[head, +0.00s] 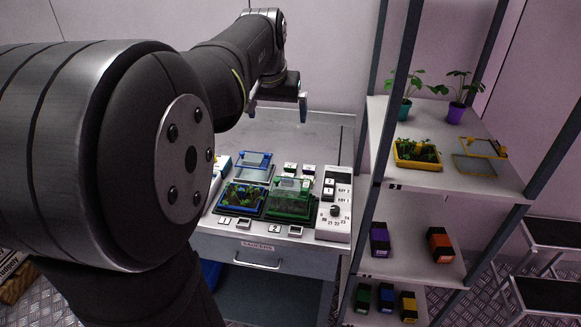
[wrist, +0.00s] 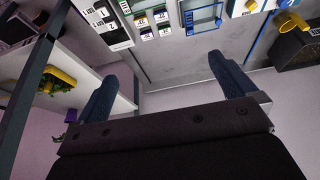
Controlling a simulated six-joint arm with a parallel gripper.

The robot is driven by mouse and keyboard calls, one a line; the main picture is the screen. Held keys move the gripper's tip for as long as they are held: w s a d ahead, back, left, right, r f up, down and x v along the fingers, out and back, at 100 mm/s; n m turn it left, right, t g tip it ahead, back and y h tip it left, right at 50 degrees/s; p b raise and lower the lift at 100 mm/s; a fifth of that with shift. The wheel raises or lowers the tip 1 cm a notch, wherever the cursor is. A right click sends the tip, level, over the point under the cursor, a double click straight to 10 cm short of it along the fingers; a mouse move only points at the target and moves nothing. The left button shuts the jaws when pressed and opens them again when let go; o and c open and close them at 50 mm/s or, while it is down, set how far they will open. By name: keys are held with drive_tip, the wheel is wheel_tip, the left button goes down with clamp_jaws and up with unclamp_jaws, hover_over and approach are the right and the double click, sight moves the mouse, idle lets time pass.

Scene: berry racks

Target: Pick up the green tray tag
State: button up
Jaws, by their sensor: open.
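My gripper (head: 278,106) is open and empty, held high above the back of the bench. In the wrist view its two dark blue fingers (wrist: 162,72) are wide apart with nothing between them. Small white tags with coloured marks (head: 290,168) stand on the bench behind the trays, below and in front of the gripper. They also show at the top of the wrist view (wrist: 147,35), beyond the fingers. A green-topped black block (head: 362,297) sits on the rack's bottom shelf, well away from the gripper.
A blue-rimmed planted tray (head: 243,196) and a green tray with a clear cover (head: 290,198) stand on the bench, beside a white control panel (head: 335,205). The rack (head: 450,178) stands at the right with pots and a yellow tray (head: 416,153). The bench's back is clear.

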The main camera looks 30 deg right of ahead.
idle(0.3)
drive_tip(key=c, duration=1.2)
approach(290, 166)
drive_tip(key=x, duration=0.4)
drive_tip(key=shift+r, duration=0.1)
drive_tip(key=shift+x, duration=2.95)
drive_tip(key=shift+c, duration=0.3)
